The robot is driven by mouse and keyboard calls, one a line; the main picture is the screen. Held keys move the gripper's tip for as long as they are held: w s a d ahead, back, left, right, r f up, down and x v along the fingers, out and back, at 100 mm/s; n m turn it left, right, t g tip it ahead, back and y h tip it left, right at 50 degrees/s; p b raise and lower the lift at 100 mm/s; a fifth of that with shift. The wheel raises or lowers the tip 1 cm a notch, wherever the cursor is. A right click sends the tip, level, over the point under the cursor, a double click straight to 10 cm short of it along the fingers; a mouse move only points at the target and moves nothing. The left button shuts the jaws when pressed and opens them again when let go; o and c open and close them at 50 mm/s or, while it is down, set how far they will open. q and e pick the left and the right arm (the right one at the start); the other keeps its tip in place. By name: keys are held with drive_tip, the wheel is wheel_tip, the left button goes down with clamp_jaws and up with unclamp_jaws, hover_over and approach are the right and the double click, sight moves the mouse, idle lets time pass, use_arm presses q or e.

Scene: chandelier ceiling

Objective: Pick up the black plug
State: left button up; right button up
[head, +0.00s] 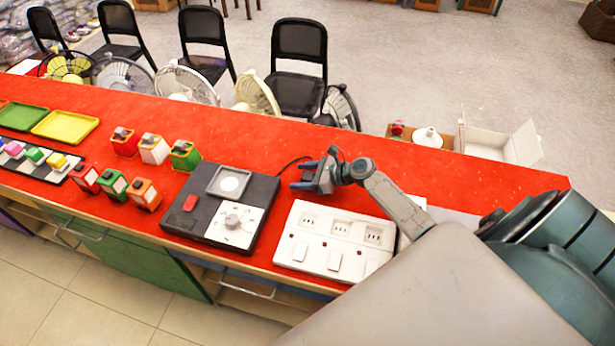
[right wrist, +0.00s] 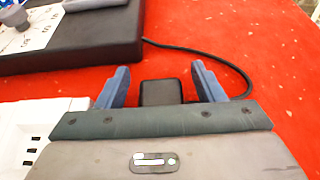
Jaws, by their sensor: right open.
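The black plug (right wrist: 160,92) lies on the red tabletop, seen in the right wrist view. My right gripper (head: 304,175) is open, with its blue fingers one on each side of the plug and a gap to it on both sides. The near end of the plug is hidden behind the gripper body in the right wrist view. In the head view the gripper covers the plug, and a black cable (head: 291,162) runs from the dark device to behind the gripper. My left gripper is not in view.
The dark device (head: 262,190) with a knob stands left of my right gripper. A white socket panel (head: 318,252) lies just in front. Several small coloured boxes (head: 155,149) and a yellow tray (head: 65,126) are farther left. The red table (head: 430,160) is clear behind the gripper.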

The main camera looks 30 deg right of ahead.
drive_tip(key=shift+f, duration=0.15)
drive_tip(key=shift+c, duration=0.2)
drive_tip(key=c, duration=1)
drive_tip(key=shift+c, duration=0.2)
